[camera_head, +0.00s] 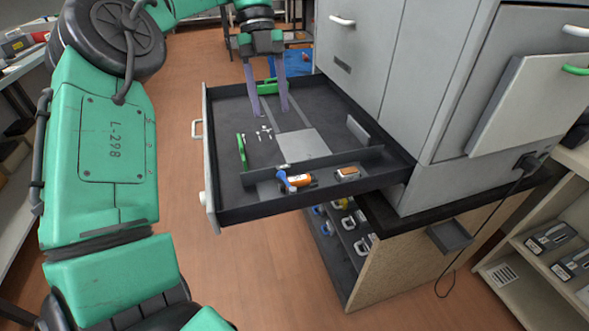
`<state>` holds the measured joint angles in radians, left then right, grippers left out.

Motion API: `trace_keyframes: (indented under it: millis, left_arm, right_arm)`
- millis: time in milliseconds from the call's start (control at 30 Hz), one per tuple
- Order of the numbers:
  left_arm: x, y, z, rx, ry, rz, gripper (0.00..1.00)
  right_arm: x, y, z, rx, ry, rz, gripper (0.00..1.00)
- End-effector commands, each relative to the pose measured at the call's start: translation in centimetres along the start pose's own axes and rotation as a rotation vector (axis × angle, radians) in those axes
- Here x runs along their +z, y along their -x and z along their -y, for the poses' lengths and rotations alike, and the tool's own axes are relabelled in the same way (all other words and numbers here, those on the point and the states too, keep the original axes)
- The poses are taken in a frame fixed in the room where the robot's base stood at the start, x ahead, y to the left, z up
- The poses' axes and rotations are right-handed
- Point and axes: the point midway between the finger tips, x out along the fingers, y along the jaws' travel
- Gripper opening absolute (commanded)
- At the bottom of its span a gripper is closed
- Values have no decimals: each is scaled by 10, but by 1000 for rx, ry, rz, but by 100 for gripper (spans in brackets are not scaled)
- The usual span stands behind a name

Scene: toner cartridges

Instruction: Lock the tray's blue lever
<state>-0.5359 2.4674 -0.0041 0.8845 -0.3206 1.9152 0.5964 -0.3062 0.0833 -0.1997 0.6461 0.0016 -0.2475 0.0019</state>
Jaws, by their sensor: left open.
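The open tray (224,166) is a dark, shallow drawer pulled out of a grey cabinet. The blue lever (283,180) is small and sits in the tray's near compartment, at the left end of an orange and white cylinder (299,181). It looks tilted; I cannot tell whether it is locked. My right gripper is not in view.
A green bar (242,150) and small white bits (264,133) lie in the tray. Another green piece (269,87) is behind the fingers. An orange-topped block (347,173) sits right of the lever. The grey cabinet (360,45) bounds the right side. Open floor lies below left.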

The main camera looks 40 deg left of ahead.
Motion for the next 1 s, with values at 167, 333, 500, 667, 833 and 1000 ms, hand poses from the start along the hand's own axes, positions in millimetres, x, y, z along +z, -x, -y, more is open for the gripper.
trace_keyframes:
  millis: [167, 333, 500, 667, 833, 1000]
  left_arm:
    - [2, -44, -1, -4, -3, -3, 56]
    - [1, -90, 0, -6, -4, -3, 56]
    - [1, -124, 0, -6, -2, 0, 56]
    - [0, -136, 1, -7, -3, 1, 56]
    - [0, -136, 1, -8, -2, 2, 56]
    - [0, -136, 1, -8, -2, 2, 10]
  right_arm:
    - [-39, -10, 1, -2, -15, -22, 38]
    - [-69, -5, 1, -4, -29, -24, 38]
    - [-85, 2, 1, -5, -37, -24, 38]
    - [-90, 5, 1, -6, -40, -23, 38]
    - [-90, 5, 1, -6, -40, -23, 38]
    - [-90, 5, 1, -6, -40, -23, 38]
